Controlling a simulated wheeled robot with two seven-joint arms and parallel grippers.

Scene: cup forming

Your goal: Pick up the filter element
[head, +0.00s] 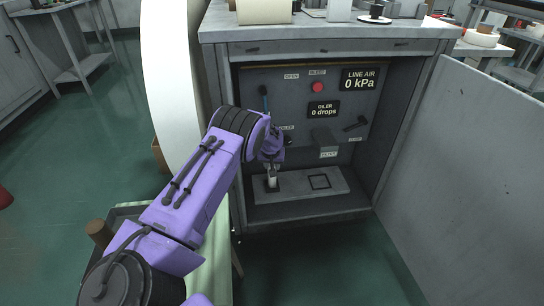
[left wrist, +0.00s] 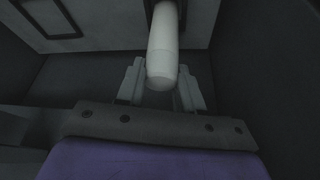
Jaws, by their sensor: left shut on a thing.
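The filter element (left wrist: 163,45) is a pale, rounded cylinder between the two fingers of my left gripper (left wrist: 160,84) in the left wrist view. In the head view my left gripper (head: 272,167) is inside the cabinet, low on its left side, and shut on the filter element. The pale element (head: 271,180) shows just below it, over the left part of a grey plate (head: 296,186). I cannot tell whether the element touches the plate. My own arm hides part of the gripper. My right gripper is not in view.
The cabinet's back panel carries a red button (head: 317,87), a LINE AIR display (head: 358,79) reading 0 kPa, an OILER display (head: 323,109) reading 0 drops, and a black lever (head: 356,124). A dark square outline (head: 320,182) on the plate's right is empty. Cabinet walls are close on both sides.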

